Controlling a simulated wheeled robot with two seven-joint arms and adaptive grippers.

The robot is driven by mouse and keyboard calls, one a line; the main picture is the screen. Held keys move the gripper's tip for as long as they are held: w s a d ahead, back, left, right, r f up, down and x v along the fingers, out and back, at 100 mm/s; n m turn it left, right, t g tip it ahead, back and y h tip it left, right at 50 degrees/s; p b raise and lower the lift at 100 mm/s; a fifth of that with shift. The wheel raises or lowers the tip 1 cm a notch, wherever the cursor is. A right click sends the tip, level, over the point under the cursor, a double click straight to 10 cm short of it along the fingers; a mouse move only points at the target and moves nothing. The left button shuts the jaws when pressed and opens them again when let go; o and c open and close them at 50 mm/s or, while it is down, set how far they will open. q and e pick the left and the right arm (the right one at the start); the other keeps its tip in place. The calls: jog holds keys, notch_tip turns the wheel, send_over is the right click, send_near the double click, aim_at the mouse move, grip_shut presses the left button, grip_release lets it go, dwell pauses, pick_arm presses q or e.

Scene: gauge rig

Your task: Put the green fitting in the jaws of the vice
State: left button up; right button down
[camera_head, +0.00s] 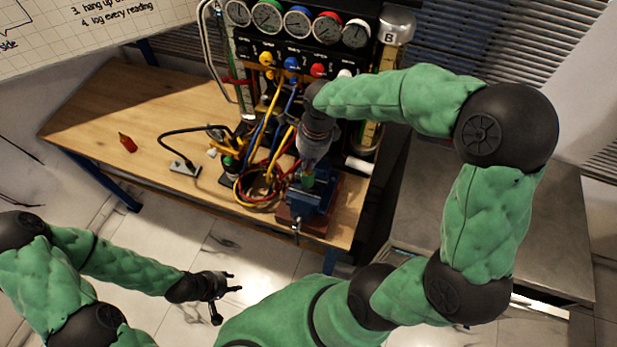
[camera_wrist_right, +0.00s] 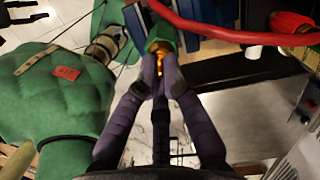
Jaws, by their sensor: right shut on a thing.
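The blue vice (camera_head: 318,197) stands on a reddish-brown base at the bench's front right corner. My right gripper (camera_head: 309,170) is just above it, pointing down. It is shut on the green fitting (camera_head: 307,182), which also shows in the right wrist view (camera_wrist_right: 161,32) with a brass-coloured part (camera_wrist_right: 160,62) between the fingertips. In that view the fitting's green end lies between two blue parts of the vice (camera_wrist_right: 135,22). I cannot tell whether it touches the jaws. My left gripper (camera_head: 226,288) is open and empty, in front of the bench.
Coiled red and yellow hoses (camera_head: 257,190) lie left of the vice. A red hose (camera_wrist_right: 225,33) passes close by in the right wrist view. The gauge panel (camera_head: 297,25) stands behind. A small red fitting (camera_head: 127,142) lies on the wooden bench's (camera_head: 90,118) clear left part.

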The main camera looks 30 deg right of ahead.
aim_at(309, 176)
notch_tip(309, 176, down, 2)
jog(key=shift+s+a+f, duration=0.1)
jog(key=shift+f+b, duration=0.3)
jog(key=shift+f, duration=2.35)
jog(key=c, duration=1.4)
grip_release()
jog(key=shift+f, duration=0.1)
jog(key=shift+o, duration=0.2)
